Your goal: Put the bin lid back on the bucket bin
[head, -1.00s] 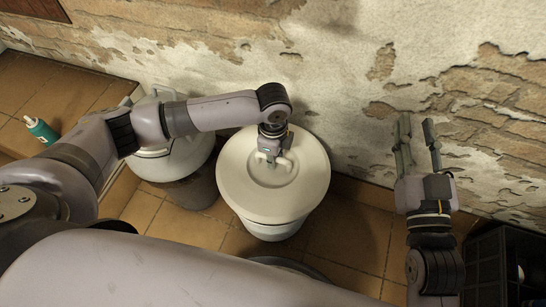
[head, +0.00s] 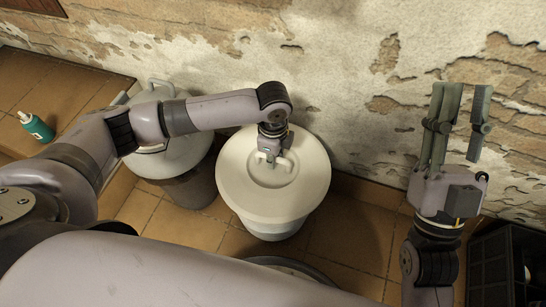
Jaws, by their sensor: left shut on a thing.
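The bin lid (head: 300,190) is a round cream disc with a recessed centre. It covers the top of the white bucket bin (head: 274,231), whose lower side shows below the lid's near edge. Whether the lid is fully seated cannot be told from above. My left gripper (head: 269,158) reaches down over the lid's centre and is shut on its handle. My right gripper (head: 460,97) is raised at the right, pointing up in front of the wall, with its fingers apart and empty.
Another lidded bin (head: 187,184), dark-bodied with a pale lid, stands left of the bucket bin, partly behind my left arm. A teal bottle (head: 38,128) stands at the far left. A black crate (head: 506,262) is at the lower right. The plastered brick wall (head: 350,90) is close behind.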

